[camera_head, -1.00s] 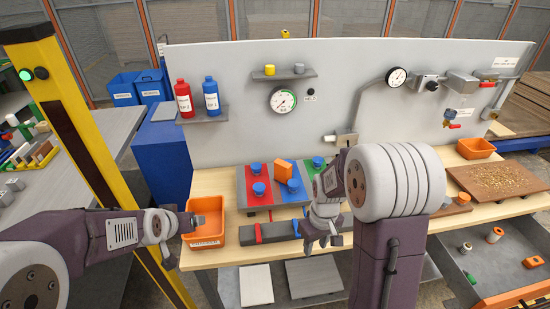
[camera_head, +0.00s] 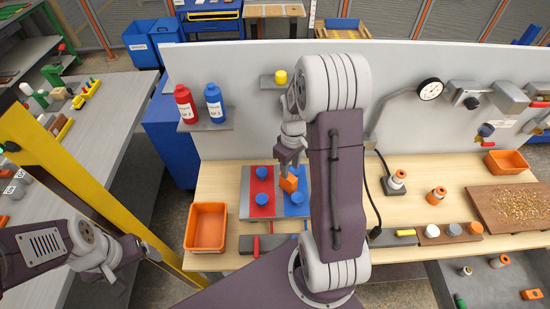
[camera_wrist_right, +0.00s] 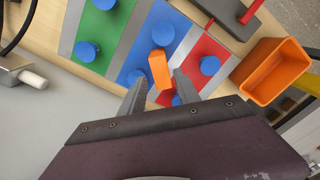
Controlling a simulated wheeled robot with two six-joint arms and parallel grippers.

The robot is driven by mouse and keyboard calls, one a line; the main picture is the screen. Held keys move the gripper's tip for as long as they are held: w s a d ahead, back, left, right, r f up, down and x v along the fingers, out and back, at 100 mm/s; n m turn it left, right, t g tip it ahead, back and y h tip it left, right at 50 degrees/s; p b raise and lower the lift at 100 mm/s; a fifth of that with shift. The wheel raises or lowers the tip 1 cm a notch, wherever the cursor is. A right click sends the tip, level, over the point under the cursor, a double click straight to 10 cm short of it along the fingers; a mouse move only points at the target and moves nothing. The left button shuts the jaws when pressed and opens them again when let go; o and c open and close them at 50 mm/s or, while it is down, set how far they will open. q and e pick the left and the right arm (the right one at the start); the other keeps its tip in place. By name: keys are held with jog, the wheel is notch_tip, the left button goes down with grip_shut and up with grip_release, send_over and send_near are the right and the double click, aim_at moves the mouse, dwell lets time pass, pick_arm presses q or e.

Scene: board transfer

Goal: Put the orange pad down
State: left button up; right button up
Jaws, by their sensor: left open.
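The orange pad (camera_head: 289,184) stands near the boundary of the red and blue strips on the coloured board (camera_head: 246,198), among blue knobs. It also shows in the right wrist view (camera_wrist_right: 160,72). My right gripper (camera_head: 288,168) is over the pad. In the wrist view its two fingers (camera_wrist_right: 160,82) are apart, with the pad at the gap between the tips and space visible on both sides. My left gripper (camera_head: 152,256) is open at the lower left, apart from the board. My right arm hides the board's right side in the head view.
An orange bin (camera_head: 206,248) stands left of the board and looks empty. A red and a blue bottle (camera_head: 214,104) stand on a panel shelf. A brown tray of grains (camera_head: 520,208) and an orange bin (camera_head: 506,162) are at the right. Knob-topped parts (camera_head: 397,180) stand on the bench.

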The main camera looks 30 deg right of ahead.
aim_at(288, 181)
jog(key=shift+w, duration=0.75)
jog(key=shift+w+a+f, duration=0.1)
jog(key=shift+w+a, duration=0.05)
jog(key=shift+w, duration=0.1)
jog(key=shift+s+a+f+p, duration=0.25)
jog(key=shift+s+f+p, duration=0.1)
jog(key=shift+s+f, duration=0.8)
jog(key=shift+w+d+f, duration=0.15)
jog(key=shift+f, duration=0.25)
jog(key=shift+w+d+f, duration=0.1)
jog(key=shift+w+f, duration=0.1)
notch_tip(288, 181, down, 4)
jog(key=shift+f+p, duration=0.1)
jog(key=shift+p, duration=0.65)
jog(key=shift+f, duration=0.4)
pick_arm(q)
jog(key=shift+a+r, duration=0.2)
jog(key=shift+r, duration=0.4)
jog(key=shift+a+r, duration=0.15)
jog(key=shift+r, duration=0.45)
pick_arm(e)
grip_shut()
